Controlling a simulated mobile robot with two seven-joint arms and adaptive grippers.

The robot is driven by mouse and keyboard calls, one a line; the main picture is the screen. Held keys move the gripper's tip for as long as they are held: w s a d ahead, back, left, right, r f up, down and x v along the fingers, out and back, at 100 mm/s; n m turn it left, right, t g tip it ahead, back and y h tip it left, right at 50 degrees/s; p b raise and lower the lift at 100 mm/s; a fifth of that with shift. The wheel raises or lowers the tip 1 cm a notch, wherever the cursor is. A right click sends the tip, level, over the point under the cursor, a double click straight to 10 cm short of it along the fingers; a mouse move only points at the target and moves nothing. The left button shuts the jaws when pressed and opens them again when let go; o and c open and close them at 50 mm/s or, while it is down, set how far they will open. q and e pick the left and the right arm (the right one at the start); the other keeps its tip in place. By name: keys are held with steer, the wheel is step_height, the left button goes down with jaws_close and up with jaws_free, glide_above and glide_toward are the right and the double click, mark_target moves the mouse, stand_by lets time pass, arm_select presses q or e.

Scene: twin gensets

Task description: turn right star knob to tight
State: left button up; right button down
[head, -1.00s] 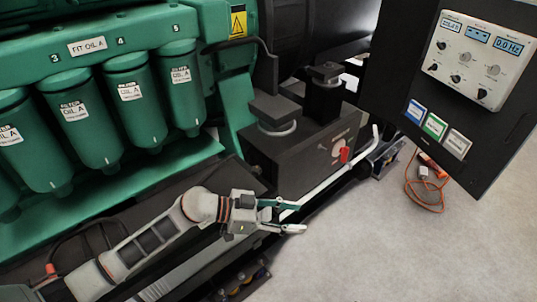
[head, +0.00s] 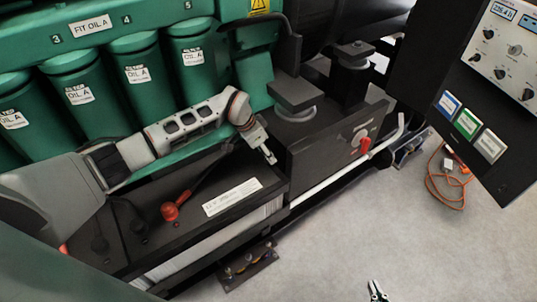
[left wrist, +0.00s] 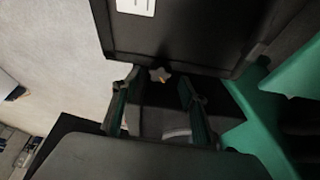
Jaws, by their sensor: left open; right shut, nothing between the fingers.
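A small dark star knob (left wrist: 160,75) with a tan centre shows in the left wrist view, below the edge of a black panel. My left gripper (left wrist: 158,92) is open, with one finger on each side of the knob in that picture. Whether the fingers touch it I cannot tell. The knob cannot be made out there. My right gripper (head: 378,291) is shut and empty at the bottom edge, over the floor.
A dark box (head: 325,140) with a red switch (head: 365,145) stands right of the left gripper. A battery (head: 225,195) with a red terminal cap is below the arm. Green filters (head: 135,75) line the back left. A control panel (head: 490,110) hangs at right. Floor is clear at lower right.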

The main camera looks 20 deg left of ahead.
arm_select(q)
steer(key=shift+x, duration=1.35)
steer(key=c, duration=1.1)
